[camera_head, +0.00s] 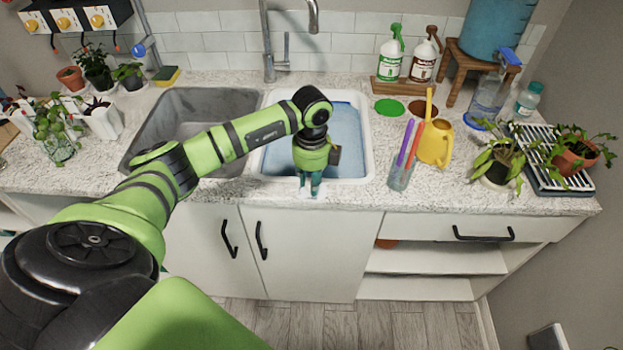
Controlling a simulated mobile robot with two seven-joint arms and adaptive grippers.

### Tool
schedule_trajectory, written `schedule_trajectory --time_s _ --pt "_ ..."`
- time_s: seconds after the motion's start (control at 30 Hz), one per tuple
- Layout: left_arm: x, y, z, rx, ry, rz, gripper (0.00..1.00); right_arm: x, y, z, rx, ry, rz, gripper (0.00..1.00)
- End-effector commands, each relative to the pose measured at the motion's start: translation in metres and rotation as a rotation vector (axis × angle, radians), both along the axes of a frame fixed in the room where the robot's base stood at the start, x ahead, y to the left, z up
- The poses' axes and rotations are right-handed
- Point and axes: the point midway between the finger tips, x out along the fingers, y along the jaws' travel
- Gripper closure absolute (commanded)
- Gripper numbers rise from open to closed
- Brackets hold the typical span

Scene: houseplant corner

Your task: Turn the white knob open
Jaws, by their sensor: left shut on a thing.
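My left gripper (310,190) points down at the front rim of the white sink basin (366,140), near the counter's front edge. Its fingers are close together, shut on a small white thing (303,193) that I take to be the white knob. The fingers hide most of it, so I cannot tell how far it is turned. My right gripper is not in view.
Behind my gripper the basin holds bluish water (347,125), and a grey tap (272,60) stands behind it. To the right are a glass of coloured sticks (402,172) and a yellow watering can (436,145). A grey basin (205,98) lies left.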

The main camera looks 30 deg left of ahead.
Motion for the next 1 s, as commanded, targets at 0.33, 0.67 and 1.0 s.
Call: schedule_trajectory --time_s 0.33,0.67,1.0 --pt "-0.001 0.0 -0.001 0.0 0.003 0.002 0.66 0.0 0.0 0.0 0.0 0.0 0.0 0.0" --pt "0.0 0.0 0.0 0.0 0.001 0.001 0.46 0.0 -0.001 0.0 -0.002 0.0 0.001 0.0" --pt "0.001 0.0 0.039 0.0 -0.005 -0.001 0.46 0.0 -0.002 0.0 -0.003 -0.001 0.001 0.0"
